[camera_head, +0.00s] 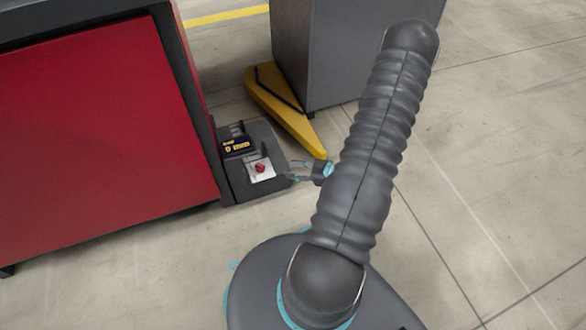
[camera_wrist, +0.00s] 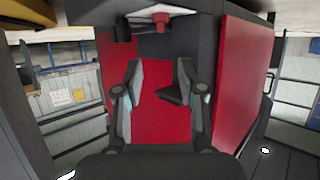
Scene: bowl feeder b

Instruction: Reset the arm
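My gripper (camera_head: 300,170) shows small in the head view, mostly hidden behind my grey ribbed arm. Its fingers point left towards a dark control box with a red button (camera_head: 260,168) on a light plate. In the wrist view my gripper (camera_wrist: 161,66) is open, with its two fingers apart and nothing between them. The red button also shows in the wrist view (camera_wrist: 160,20), beyond the fingertips at the top. I cannot tell the exact gap between fingers and button.
A large red-panelled machine (camera_head: 100,130) stands at the left, with the control box (camera_head: 240,190) at its side. A grey cabinet (camera_head: 335,50) with a yellow wedge-shaped part (camera_head: 285,110) stands behind the gripper. The concrete floor (camera_head: 500,150) at the right is clear.

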